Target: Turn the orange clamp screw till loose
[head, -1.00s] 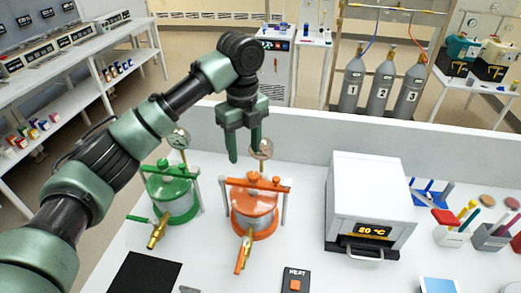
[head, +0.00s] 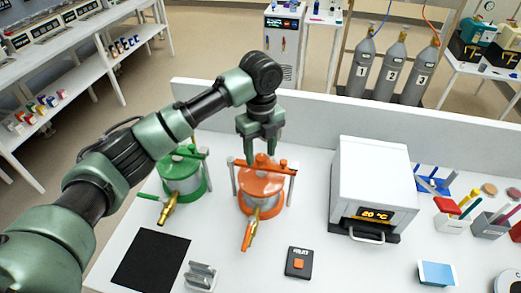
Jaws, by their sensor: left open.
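The orange-lidded pressure pot (head: 261,203) stands on the white bench in the middle of the head view, with an orange crossbar over its lid. The orange clamp screw (head: 261,161) rises from the middle of that crossbar and is partly hidden by my gripper. My left gripper (head: 260,156) points down over the pot from above, open, with its fingers at either side of the screw's top as seen here. I cannot tell if the fingers touch it. My right gripper is not in view.
A green-lidded pot (head: 181,180) stands close on the left. A white oven reading 20 °C (head: 372,180) stands on the right. In front lie a black mat (head: 150,262), a metal holder (head: 201,276) and a heat switch box (head: 299,263). A low wall runs behind the pots.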

